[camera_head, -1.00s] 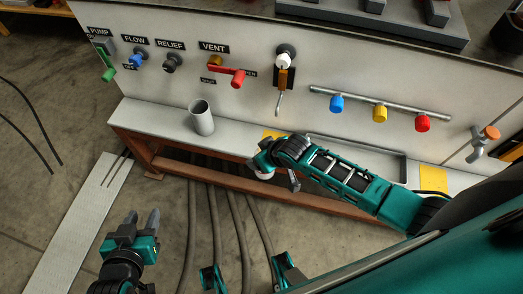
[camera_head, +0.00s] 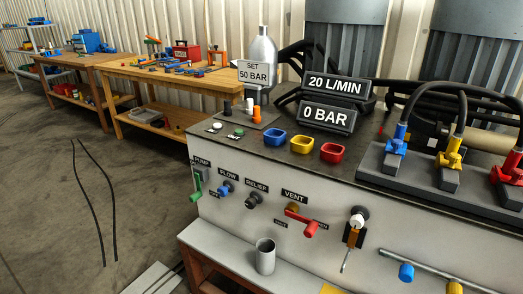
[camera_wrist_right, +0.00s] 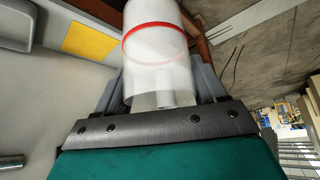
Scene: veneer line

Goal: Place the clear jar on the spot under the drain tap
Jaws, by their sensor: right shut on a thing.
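The clear jar (camera_wrist_right: 158,55) is a see-through, whitish cylinder with a red band, seen close up in the right wrist view. My right gripper (camera_wrist_right: 162,82) is shut on it, with a grey finger on either side. The drain tap (camera_head: 353,237) hangs on the panel front in the head view, with a white knob, an orange-brown body and a thin spout pointing down. A yellow patch (camera_head: 330,288) on the ledge shows at the bottom edge near the tap. A yellow patch (camera_wrist_right: 90,38) also shows left of the jar in the wrist view. My left gripper is out of view.
A grey open cylinder (camera_head: 265,257) stands on the ledge left of the tap. The red vent lever (camera_head: 301,221) is beside the tap. A rail with a blue valve (camera_head: 406,271) runs to the right. Signs read 20 L/MIN (camera_head: 337,87) and 0 BAR (camera_head: 326,116).

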